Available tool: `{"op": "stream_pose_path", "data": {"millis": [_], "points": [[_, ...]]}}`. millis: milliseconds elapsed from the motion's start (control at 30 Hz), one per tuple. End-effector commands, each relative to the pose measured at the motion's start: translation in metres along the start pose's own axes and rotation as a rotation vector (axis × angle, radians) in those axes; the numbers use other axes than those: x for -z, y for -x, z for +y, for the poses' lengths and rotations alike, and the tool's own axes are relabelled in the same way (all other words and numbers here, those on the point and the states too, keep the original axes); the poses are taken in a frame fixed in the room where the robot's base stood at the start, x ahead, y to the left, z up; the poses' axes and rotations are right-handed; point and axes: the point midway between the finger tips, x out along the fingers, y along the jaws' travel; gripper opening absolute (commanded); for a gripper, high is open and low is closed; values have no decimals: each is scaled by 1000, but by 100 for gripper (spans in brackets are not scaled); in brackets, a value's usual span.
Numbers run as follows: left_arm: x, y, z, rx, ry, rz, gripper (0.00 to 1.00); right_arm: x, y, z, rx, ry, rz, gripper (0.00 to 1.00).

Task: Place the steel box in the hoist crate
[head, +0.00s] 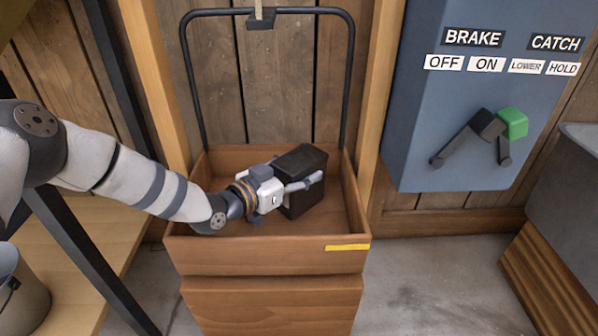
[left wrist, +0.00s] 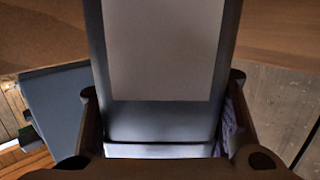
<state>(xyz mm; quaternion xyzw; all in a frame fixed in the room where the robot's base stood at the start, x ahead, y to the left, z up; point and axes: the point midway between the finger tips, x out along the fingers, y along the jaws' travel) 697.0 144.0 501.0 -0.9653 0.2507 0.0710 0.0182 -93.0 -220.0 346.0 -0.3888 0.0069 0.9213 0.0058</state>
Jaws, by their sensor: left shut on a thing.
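The steel box (head: 301,162) is dark and upright, inside the wooden hoist crate (head: 255,255) toward its right side. I cannot tell whether its base touches the crate floor. My left gripper (head: 284,187) reaches into the crate from the left and is shut on the box, with one finger showing across its near side. In the left wrist view the box (left wrist: 162,50) fills the middle, a pale grey panel on its face, between the two fingers. My right gripper is not in view.
A black bail (head: 188,75) rises from the crate to a hook block at the top. A blue control panel (head: 415,110) with levers, one green-ended, is on the right. A dark bin (head: 565,185) stands at the far right. A bucket (head: 22,295) is lower left.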

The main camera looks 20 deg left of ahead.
Motion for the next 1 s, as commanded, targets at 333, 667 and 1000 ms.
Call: {"op": "stream_pose_path", "data": {"millis": [333, 667, 1000], "points": [[-2, 0, 0, 0, 0, -1, 77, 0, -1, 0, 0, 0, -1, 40], [7, 32, 0, 1, 0, 1, 77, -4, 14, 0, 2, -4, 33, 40], [1, 76, 0, 1, 1, -1, 77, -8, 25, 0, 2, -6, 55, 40]]}}
